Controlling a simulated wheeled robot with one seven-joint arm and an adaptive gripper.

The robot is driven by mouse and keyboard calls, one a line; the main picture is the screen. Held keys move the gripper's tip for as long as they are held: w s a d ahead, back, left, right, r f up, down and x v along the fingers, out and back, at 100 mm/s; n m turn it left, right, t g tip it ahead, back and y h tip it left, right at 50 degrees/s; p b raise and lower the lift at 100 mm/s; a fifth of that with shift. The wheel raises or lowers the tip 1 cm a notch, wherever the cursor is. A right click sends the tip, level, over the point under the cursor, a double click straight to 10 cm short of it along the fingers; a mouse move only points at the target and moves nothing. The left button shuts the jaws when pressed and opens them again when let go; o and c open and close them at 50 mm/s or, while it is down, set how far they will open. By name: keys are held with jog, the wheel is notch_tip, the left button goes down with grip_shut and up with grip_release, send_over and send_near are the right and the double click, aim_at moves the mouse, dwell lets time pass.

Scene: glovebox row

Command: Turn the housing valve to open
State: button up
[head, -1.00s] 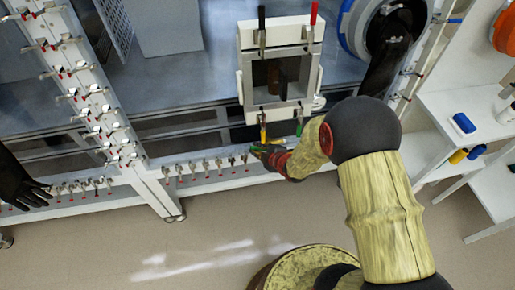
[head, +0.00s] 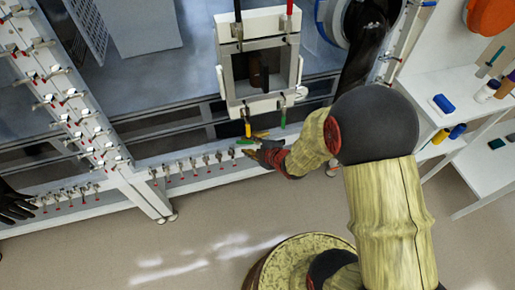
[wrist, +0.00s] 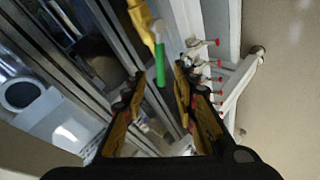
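The housing (head: 228,75) is a white frame with a square opening on the bench front. A black handle (head: 238,10) and a red handle (head: 289,8) stand at its top. A yellow handle (head: 247,129) and a green handle (head: 283,118) hang at its bottom. I cannot tell which one is the housing valve. My gripper (head: 254,146) is just below the yellow and green handles. In the wrist view my gripper (wrist: 158,78) is open, with the green handle (wrist: 160,66) between or just beyond its fingertips. The yellow handle (wrist: 141,18) is above it. Contact is not clear.
A rail of small red-tipped valves (head: 193,168) runs left of my gripper. A slanted post (head: 88,120) carries more. A black glove (head: 14,203) hangs far left. White shelves (head: 455,105) with bottles stand right. The floor in front is clear.

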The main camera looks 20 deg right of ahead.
jog(key=v, duration=0.6)
